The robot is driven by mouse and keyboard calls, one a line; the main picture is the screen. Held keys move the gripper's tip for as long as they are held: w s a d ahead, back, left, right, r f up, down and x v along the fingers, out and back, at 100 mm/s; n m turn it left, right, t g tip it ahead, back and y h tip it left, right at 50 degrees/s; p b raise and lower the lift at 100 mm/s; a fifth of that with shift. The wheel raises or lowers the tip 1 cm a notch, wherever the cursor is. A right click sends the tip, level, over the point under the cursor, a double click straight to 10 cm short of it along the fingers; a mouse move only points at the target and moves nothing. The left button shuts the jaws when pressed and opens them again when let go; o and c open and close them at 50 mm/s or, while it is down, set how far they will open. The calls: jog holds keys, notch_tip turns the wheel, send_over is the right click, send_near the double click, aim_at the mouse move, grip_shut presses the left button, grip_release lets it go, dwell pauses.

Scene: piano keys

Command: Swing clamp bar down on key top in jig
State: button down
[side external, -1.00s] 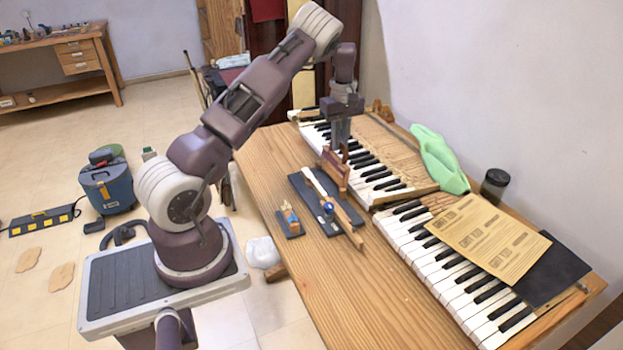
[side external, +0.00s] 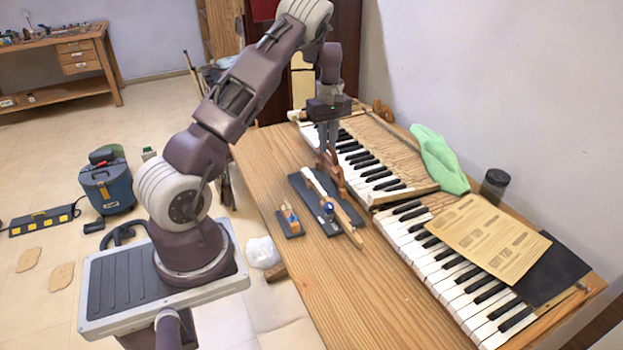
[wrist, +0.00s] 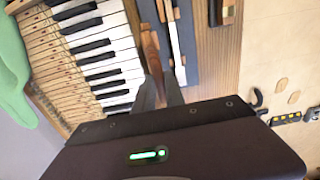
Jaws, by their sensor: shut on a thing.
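My gripper (side external: 329,150) is shut on the reddish-brown clamp bar (side external: 335,175), over the far right side of the jig. In the wrist view the clamp bar (wrist: 152,50) shows between my fingertips (wrist: 158,92). The jig's dark base plate (side external: 302,190) lies flat on the bench. A wooden key (side external: 345,222) with a white key top (side external: 314,181) lies along the jig; the white key top also shows in the wrist view (wrist: 175,45). The bar stands raised beside the key top, apart from it. The bar's pivot is not clear.
A blue knob (side external: 328,208) sits by the key. A small dark block with an orange-tan piece (side external: 290,219) is to the left. The piano keyboard (side external: 440,275) runs along the right, with a green cloth (side external: 438,158), paper sheet (side external: 488,238) and dark jar (side external: 494,186). The front bench is clear.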

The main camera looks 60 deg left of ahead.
jog(key=shift+s, duration=0.1)
jog(key=shift+s+f, duration=0.25)
jog(key=shift+s, duration=0.85)
jog(key=shift+s+f, duration=0.25)
jog(key=shift+s, duration=0.3)
jog(key=shift+s+f, duration=0.25)
jog(key=shift+s, duration=0.3)
jog(key=shift+s+f, duration=0.1)
jog(key=shift+s+f, duration=0.65)
jog(key=shift+s, duration=0.2)
